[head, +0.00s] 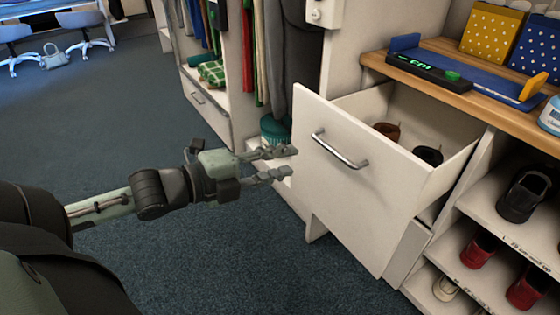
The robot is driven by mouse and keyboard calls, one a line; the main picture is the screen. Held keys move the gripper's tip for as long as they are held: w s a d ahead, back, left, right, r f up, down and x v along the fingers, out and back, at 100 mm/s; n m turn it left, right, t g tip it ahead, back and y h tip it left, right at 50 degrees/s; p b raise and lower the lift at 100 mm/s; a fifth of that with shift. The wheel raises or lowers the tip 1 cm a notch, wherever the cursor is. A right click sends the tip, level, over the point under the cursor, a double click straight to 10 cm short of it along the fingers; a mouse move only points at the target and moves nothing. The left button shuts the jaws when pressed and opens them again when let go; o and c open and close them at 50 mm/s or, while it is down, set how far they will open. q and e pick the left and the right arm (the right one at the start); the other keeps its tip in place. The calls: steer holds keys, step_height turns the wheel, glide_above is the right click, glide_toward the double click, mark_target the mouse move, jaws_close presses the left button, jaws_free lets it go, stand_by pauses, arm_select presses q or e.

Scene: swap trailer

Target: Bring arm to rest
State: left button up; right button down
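My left gripper (277,164) is open and empty. It reaches in from the left and points toward the front of a white drawer (354,191). Its fingertips are close to the left edge of the drawer front, to the left of the metal handle (340,151). I cannot tell whether the fingertips touch the drawer. The drawer is pulled out, and a brown shoe (388,131) and a black shoe (428,155) lie inside. My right gripper is not in view.
A wooden counter (452,77) above the drawer carries a blue foot-measuring device (480,78) and dotted boxes (493,32). Shoe shelves (485,232) stand at the right. Hanging clothes (255,50) are behind. Blue carpet (130,110) is clear at the left.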

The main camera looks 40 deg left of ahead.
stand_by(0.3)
arm_select(q)
steer(key=s+a+f+n+g+y, duration=0.25)
steer(key=f+n, duration=0.35)
steer(key=f, duration=0.5)
steer(key=s+a+f+n+g+y, duration=0.2)
steer(key=a+f+n+g+y, duration=0.3)
steer(key=f, duration=0.6)
steer(key=s+d+f+n+g, duration=0.4)
steer(key=s+d+f+n, duration=0.4)
steer(key=f, duration=0.4)
steer(key=shift+d+f+n+h, duration=0.35)
steer(key=shift+d+n, duration=0.25)
steer(key=shift+n, duration=0.1)
